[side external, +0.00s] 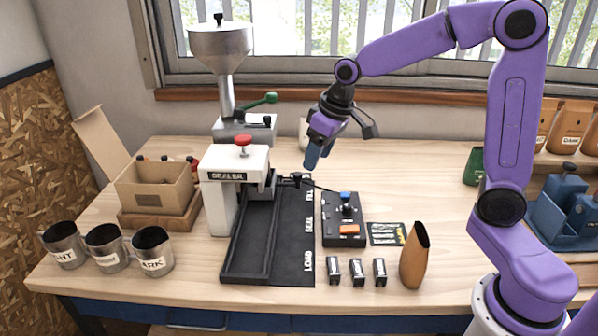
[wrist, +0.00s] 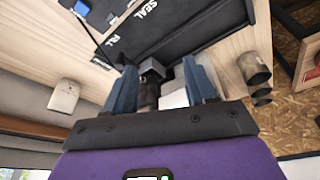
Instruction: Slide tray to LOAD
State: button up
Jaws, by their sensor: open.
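The black track (side external: 262,240) runs from front to back on the table, with LOAD (side external: 308,262) lettered at its near end, SEAL (side external: 308,222) midway and FILL at the far end. A dark block with a small knob (side external: 297,178) sits near FILL; I cannot tell whether it is the tray. The wrist view shows a grey block (wrist: 153,66) at the track's end, beyond my fingertips. My gripper (side external: 313,156) is open above and behind the FILL end. In the wrist view its blue fingers (wrist: 160,85) are spread, with no object clearly held.
The white sealer (side external: 232,178) with a red knob stands left of the track, the hopper (side external: 222,80) behind it. Labelled mugs (side external: 107,247) and a cardboard box (side external: 153,187) stand left.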

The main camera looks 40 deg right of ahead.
jog(key=w+d+m+t+h, duration=0.1)
jog(key=w+d+m, duration=0.2)
jog(key=w+d, duration=0.55)
send_near(298, 174)
jog(key=x, duration=0.9)
jog(key=shift+r, duration=0.1)
grip_shut()
